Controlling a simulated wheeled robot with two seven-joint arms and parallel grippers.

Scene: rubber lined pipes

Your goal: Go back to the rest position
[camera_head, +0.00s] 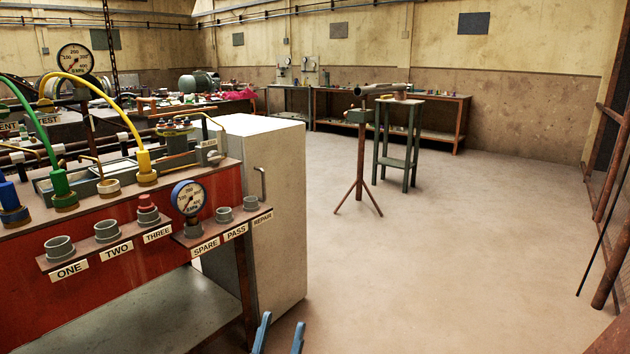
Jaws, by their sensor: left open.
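My left gripper (280,338) shows only as two blue fingertips at the bottom edge, left of centre. The fingertips are apart, with only floor visible between them. The gripper is low, in front of the white cabinet and just right of the red bench's leg. The rest of the left arm is outside the view. My right gripper is not in view.
The red bench (140,265) at left carries labelled sockets, a blue gauge (188,197) and coloured hoses. A white cabinet (280,215) stands beside it. A tripod stand (360,170) and green table (398,162) stand farther back. The floor (450,260) at right is clear.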

